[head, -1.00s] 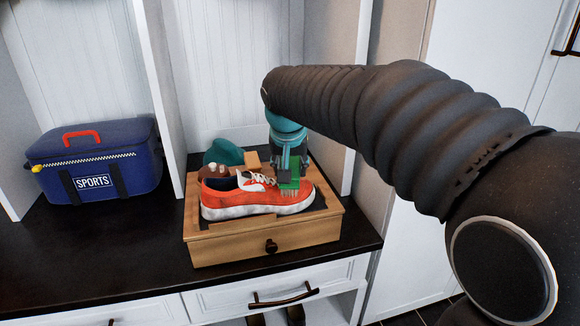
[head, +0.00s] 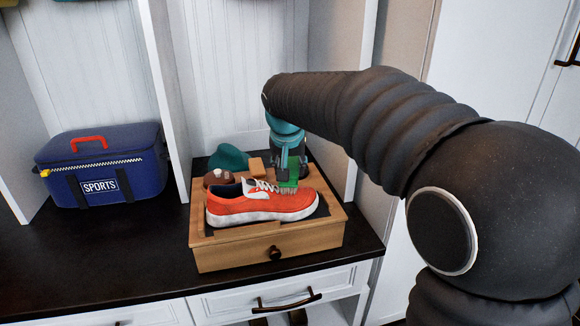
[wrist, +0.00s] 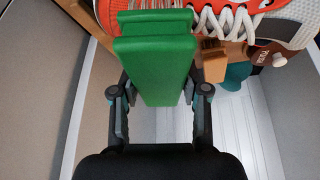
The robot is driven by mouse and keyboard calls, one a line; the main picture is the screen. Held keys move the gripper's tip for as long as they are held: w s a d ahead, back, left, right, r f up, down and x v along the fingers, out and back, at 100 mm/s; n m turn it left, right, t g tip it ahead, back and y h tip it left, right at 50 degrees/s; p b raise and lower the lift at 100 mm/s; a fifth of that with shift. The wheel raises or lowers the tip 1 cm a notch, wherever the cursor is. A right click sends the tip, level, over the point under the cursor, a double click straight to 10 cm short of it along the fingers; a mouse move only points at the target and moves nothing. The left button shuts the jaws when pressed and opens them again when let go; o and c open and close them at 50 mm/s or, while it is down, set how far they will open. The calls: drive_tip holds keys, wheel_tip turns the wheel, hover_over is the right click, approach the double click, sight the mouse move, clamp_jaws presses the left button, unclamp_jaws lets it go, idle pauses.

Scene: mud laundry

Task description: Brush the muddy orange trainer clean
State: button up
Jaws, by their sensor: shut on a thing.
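The orange trainer (head: 262,206) with white sole and laces lies on its side-to-side length on top of a wooden box (head: 290,246), toe to the right. No mud is plain on its near side in the head view. My gripper (head: 287,170) is shut on a green brush (head: 290,182), just behind the front part of the trainer. The brush's pale bristles point down at the trainer; whether they touch it is hard to tell. In the wrist view the green brush (wrist: 156,60) fills the space between the fingers, and the trainer (wrist: 222,14) with its laces shows beyond.
Behind the trainer on the box are a brown item (head: 217,177), a teal item (head: 228,158) and a small wooden block (head: 256,167). A blue sports bag (head: 102,170) stands on the dark counter at left. White partitions flank the box.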

sight(293, 171)
drive_tip(key=shift+s, duration=0.15)
drive_tip(key=shift+s+d+b, duration=0.25)
drive_tip(key=shift+s+b, duration=0.15)
drive_tip(key=shift+s, duration=0.4)
drive_tip(key=shift+s+d+b, duration=0.25)
drive_tip(key=shift+s+b, duration=0.15)
drive_tip(key=shift+s, duration=0.4)
drive_tip(key=shift+w, duration=0.15)
drive_tip(key=shift+w+a+r+p, duration=0.1)
drive_tip(key=shift+w+a+p, duration=0.15)
drive_tip(key=shift+w+p, duration=0.35)
drive_tip(key=shift+w+a+p, duration=0.2)
drive_tip(key=shift+w+p, duration=0.1)
drive_tip(key=shift+w, duration=0.7)
drive_tip(key=shift+s, duration=0.15)
